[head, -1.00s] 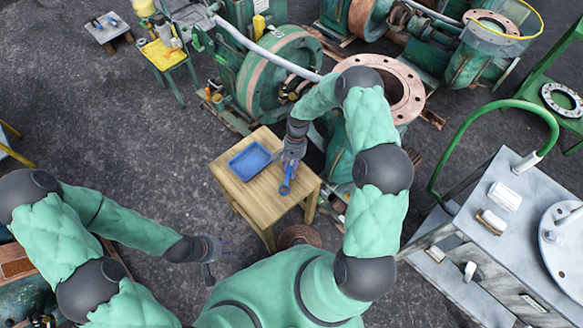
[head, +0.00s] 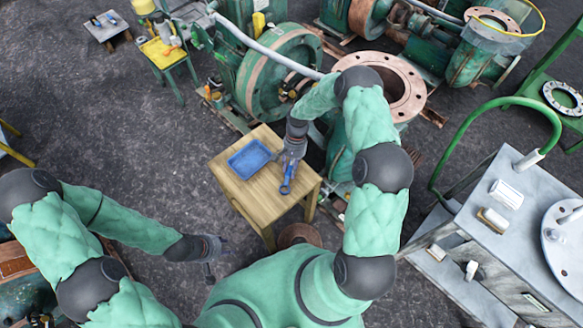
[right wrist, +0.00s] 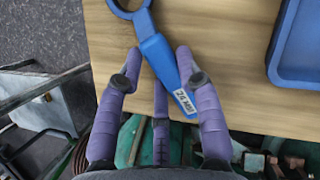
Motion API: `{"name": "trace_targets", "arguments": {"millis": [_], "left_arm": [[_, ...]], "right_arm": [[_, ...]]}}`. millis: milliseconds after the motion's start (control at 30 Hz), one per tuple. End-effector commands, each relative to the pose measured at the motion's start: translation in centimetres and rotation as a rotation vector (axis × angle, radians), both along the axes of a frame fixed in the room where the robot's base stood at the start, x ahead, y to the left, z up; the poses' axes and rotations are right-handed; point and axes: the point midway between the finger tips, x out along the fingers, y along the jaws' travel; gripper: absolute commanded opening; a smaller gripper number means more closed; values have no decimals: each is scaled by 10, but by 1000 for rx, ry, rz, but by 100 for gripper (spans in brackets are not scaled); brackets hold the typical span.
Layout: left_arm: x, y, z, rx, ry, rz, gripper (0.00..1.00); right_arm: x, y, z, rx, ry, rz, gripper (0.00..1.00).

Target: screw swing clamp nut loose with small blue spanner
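The small blue spanner (head: 286,181) lies on a small wooden table in the head view, its ring end toward the bottom of the picture. In the right wrist view the spanner (right wrist: 156,51) has its ring at the top and a size label on its handle end. My right gripper (right wrist: 158,62) is open, its purple fingers spread on both sides of the handle; contact cannot be told. In the head view my right gripper (head: 289,160) covers the handle. My left gripper (head: 219,259) is open and empty, left of my body. I cannot make out the swing clamp nut.
A blue tray (head: 249,159) sits on the wooden table (head: 250,193) left of the spanner. Green pump machinery (head: 275,75) stands behind the table. A grey trolley (head: 490,240) with a green handle stands at right. The floor left of the table is clear.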

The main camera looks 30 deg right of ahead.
Motion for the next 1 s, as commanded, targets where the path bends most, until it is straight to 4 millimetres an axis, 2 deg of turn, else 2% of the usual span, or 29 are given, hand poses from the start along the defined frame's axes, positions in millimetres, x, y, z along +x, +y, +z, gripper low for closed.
{"name": "trace_targets", "arguments": {"millis": [33, 67, 400, 533, 1000], "left_arm": [[0, 0, 0, 0, 0, 0, 40], [0, 0, 0, 0, 0, 0, 40], [0, 0, 0, 0, 0, 0, 40], [0, 0, 0, 0, 0, 0, 40], [0, 0, 0, 0, 0, 0, 40]], "right_arm": [[0, 0, 0, -1, -1, 0, 54], [0, 0, 0, -1, -1, 0, 62], [0, 0, 1, 0, 0, 0, 62], [4, -3, 9, -1, -2, 0, 62], [28, -24, 87, -1, -3, 1, 62]]}}
